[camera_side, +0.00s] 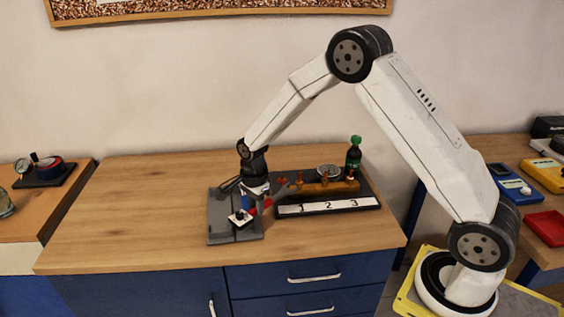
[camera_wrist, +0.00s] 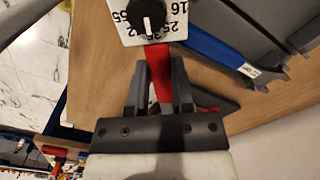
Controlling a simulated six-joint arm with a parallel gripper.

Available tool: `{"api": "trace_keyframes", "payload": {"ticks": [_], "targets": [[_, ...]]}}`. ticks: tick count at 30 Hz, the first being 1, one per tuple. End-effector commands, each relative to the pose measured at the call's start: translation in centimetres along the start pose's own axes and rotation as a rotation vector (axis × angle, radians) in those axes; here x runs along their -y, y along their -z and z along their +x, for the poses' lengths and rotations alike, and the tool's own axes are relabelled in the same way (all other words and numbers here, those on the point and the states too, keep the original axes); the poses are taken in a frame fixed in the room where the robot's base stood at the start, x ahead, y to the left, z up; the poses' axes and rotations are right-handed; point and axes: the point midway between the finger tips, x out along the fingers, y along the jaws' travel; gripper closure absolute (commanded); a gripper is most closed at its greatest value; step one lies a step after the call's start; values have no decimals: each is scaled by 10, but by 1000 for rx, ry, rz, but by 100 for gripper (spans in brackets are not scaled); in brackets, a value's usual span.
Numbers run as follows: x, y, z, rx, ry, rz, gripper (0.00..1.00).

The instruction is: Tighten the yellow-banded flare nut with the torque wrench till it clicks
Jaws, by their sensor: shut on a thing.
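My gripper (camera_side: 257,198) is low over the grey tray (camera_side: 217,228) in the side view. In the wrist view, my gripper (camera_wrist: 160,92) has its dark fingers closed on a red handle (camera_wrist: 160,75), which I take for the torque wrench's. The copper-coloured fittings (camera_side: 300,181) stand on a rig behind the white strip marked 1, 2, 3 (camera_side: 328,205). The yellow band is too small to make out.
A white dial plate with a black knob (camera_wrist: 147,15) sits close ahead of the fingers. A blue-handled spanner (camera_wrist: 220,52) lies beside it on the tray. The wooden bench top (camera_side: 140,215) is clear at left.

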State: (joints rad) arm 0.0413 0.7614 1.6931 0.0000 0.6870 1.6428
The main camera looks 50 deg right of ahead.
Motion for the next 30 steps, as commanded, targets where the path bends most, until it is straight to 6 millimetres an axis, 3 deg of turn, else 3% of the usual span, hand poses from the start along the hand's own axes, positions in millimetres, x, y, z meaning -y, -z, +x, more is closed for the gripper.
{"api": "trace_keyframes", "payload": {"ticks": [18, 30], "targets": [[0, -17, 0, 0, 1, -1, 100], [0, -18, -3, 0, 2, -1, 100]]}}
